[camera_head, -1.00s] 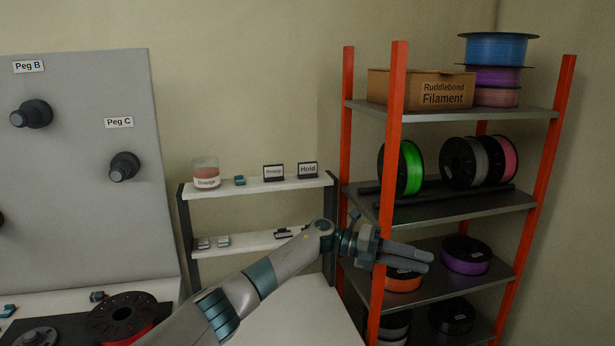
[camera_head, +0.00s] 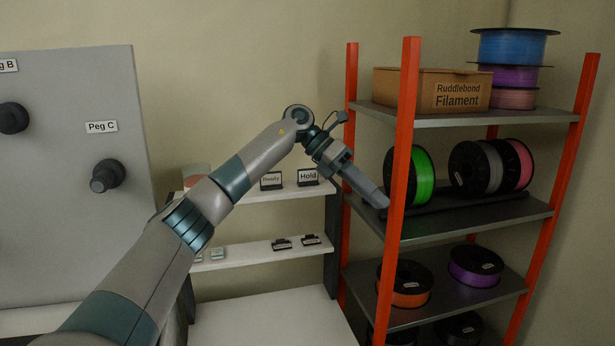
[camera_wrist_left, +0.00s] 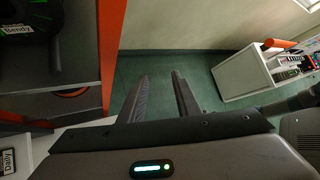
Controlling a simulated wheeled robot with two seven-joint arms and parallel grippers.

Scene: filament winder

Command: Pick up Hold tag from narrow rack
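The Hold tag (camera_head: 308,177) is a small dark stand with a white label. It stands upright at the right end of the top shelf of the narrow rack (camera_head: 290,193), right beside the Ready tag (camera_head: 271,180). My right gripper is not in view.
An orange-framed shelf unit (camera_head: 398,180) with spools and a filament box (camera_head: 430,90) stands close at the right. A pegboard (camera_head: 70,200) is at the left. A jar (camera_head: 196,172) on the rack is partly behind my arm. Two dark tags (camera_head: 296,242) lie on the lower shelf.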

